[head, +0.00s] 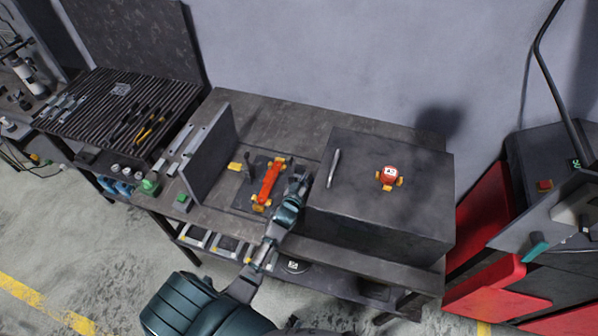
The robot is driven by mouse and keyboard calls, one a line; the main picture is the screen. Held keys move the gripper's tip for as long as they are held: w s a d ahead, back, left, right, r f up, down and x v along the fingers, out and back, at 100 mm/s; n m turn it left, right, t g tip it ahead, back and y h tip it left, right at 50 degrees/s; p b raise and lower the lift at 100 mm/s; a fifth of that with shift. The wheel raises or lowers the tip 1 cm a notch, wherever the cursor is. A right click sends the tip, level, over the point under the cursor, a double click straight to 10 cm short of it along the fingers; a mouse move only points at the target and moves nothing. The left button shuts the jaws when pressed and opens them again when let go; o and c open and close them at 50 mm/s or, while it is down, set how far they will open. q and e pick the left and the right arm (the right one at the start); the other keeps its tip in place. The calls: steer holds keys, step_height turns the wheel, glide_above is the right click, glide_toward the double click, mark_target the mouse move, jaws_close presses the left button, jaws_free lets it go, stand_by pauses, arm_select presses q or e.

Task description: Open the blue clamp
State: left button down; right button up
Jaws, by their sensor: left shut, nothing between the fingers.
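No blue clamp can be made out on the bench in the head view. An orange-red fixture (268,184) with yellow ends lies on a dark plate on the bench. A dark upright handle-like part (249,168) stands just left of it; its colour is hard to tell. My left gripper (303,174) is shut and empty, just right of the orange-red fixture and beside the dark block. I cannot tell whether it touches anything. My right gripper is out of view.
A large dark block (340,222) stands right of the fixture, with a silver rod (333,168) and a red-and-yellow part (389,177) on top. A grey upright panel (208,158) stands to the left. The bench top (290,120) behind is clear.

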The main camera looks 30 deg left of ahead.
arm_select(q)
steer(key=shift+d, duration=0.4)
steer(key=shift+s, duration=0.3)
steer(key=v, duration=1.1)
steer(key=shift+s+d, duration=0.2)
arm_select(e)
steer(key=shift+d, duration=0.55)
